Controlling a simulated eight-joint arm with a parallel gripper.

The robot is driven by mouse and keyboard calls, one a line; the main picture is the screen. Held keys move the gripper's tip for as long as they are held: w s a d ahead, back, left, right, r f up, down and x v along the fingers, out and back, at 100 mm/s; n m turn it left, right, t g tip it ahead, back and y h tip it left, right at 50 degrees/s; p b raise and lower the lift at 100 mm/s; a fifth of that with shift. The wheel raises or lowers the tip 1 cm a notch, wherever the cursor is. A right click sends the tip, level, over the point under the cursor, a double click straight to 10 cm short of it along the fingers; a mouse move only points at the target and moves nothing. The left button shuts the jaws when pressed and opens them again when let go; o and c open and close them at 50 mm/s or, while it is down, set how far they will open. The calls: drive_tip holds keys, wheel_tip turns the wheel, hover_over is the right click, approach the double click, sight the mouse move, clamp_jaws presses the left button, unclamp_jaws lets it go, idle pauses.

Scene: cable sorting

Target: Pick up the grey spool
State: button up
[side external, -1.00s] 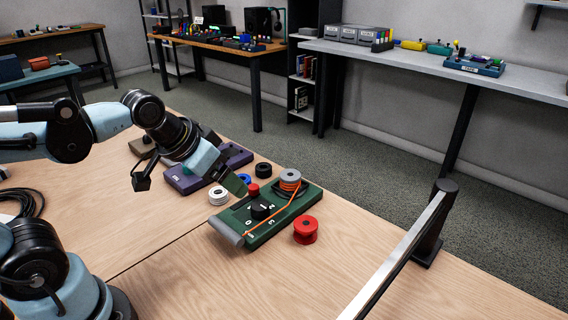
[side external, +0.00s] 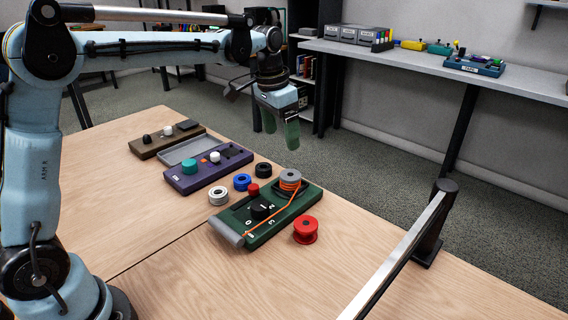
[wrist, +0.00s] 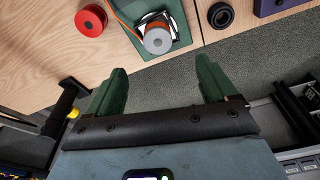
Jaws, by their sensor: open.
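The grey spool (side external: 291,174) stands at the far right end of the green board (side external: 268,232), with orange cable wound around it and running across the board. It also shows in the wrist view (wrist: 158,41), near the top middle. My gripper (side external: 280,138) is open and empty, pointing down, well above the table and apart from the spool. In the wrist view its two green fingers (wrist: 160,75) are spread wide, with the spool beyond them.
A red spool (side external: 305,231) stands right of the board. White (side external: 218,196), blue (side external: 242,181) and black (side external: 263,170) rings lie on its left. A purple board (side external: 185,181) lies farther left. A metal rail (side external: 398,254) crosses the front right.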

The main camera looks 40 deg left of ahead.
hover_over(290, 174)
drive_tip(key=f, duration=0.4)
drive_tip(key=s+f, duration=0.1)
drive_tip(key=f, duration=0.1)
drive_tip(key=shift+a+f, duration=0.35)
drive_tip(key=shift+f, duration=0.05)
drive_tip(key=shift+w+d+f, duration=0.15)
drive_tip(key=shift+f, duration=0.75)
drive_tip(key=shift+w+d+f, duration=0.1)
drive_tip(key=shift+f, duration=0.75)
drive_tip(key=shift+w+d+f, duration=0.15)
drive_tip(key=shift+f, duration=0.75)
drive_tip(key=c, duration=1.2)
drive_tip(key=shift+r, duration=0.15)
wheel_tip(290, 174, up, 4)
drive_tip(key=shift+r, duration=0.1)
drive_tip(key=s+d+r, duration=0.2)
drive_tip(key=d, duration=0.1)
drive_tip(key=s+d+r, duration=0.2)
drive_tip(key=d, duration=0.1)
drive_tip(key=s+d+r, duration=0.1)
drive_tip(key=d+r, duration=0.1)
drive_tip(key=d, duration=0.2)
drive_tip(key=shift+s+r, duration=0.25)
drive_tip(key=shift+s, duration=0.15)
